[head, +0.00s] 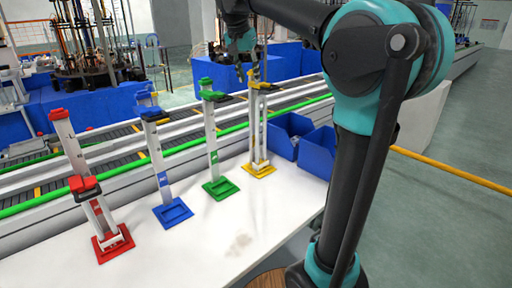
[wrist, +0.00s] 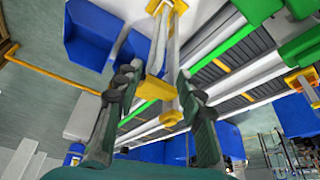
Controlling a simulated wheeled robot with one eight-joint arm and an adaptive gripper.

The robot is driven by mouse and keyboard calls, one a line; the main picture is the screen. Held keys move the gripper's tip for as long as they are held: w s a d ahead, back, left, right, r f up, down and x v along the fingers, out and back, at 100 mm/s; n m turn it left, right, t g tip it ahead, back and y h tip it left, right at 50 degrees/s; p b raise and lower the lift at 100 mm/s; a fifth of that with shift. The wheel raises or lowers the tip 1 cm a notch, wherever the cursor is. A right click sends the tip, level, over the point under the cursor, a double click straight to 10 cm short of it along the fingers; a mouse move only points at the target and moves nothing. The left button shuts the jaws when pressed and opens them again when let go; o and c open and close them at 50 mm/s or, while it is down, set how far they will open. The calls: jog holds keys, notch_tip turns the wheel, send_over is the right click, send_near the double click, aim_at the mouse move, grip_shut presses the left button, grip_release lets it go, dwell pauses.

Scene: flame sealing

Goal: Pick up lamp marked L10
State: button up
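Four upright stands line the white table: red (head: 90,190), blue (head: 160,165), green (head: 213,145) and yellow (head: 259,125). No L10 mark can be read, so I cannot tell which thing is the lamp. My gripper (head: 246,68) hangs over the top of the yellow stand in the head view. In the wrist view my gripper (wrist: 159,72) has its two fingers spread apart. A yellow piece (wrist: 155,90) of that stand shows between and beyond the fingers; I cannot tell whether they touch it. Green parts (wrist: 300,45) show at the upper right.
Two blue bins (head: 318,152) stand right of the yellow stand; one also shows in the wrist view (wrist: 92,30). A conveyor (head: 120,150) with a green rail runs behind the stands. The white table (head: 245,230) has free room at the front.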

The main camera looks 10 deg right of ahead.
aim_at(257, 112)
jog(key=x, duration=1.7)
jog(key=shift+w+r, duration=0.15)
jog(key=shift+w, duration=0.25)
grip_shut()
